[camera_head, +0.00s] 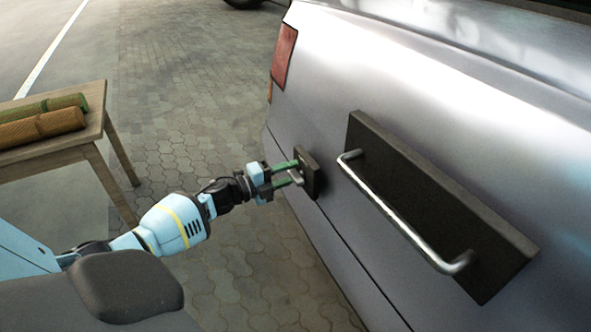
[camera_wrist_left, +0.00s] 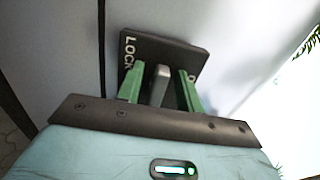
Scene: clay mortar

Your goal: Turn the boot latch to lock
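The boot latch is a dark square plate (camera_head: 310,174) on the silver car's rear panel, with a short grey lever (camera_wrist_left: 160,82) on it. In the left wrist view, the word LOCK runs along the plate's left side (camera_wrist_left: 129,52). A letter on its right side is mostly hidden by a finger. My left gripper (camera_head: 289,173) is at the plate, its green fingers on either side of the lever. In the left wrist view, the gripper (camera_wrist_left: 161,88) shows gaps between both fingers and the lever, so it is open around it. My right gripper is not in view.
A dark panel with a metal bar handle (camera_head: 400,222) is on the car right of the latch. A red tail light (camera_head: 284,55) is above left. A wooden table (camera_head: 93,135) with rolled mats (camera_head: 43,126) stands at left. Paving (camera_head: 180,90) lies between table and car.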

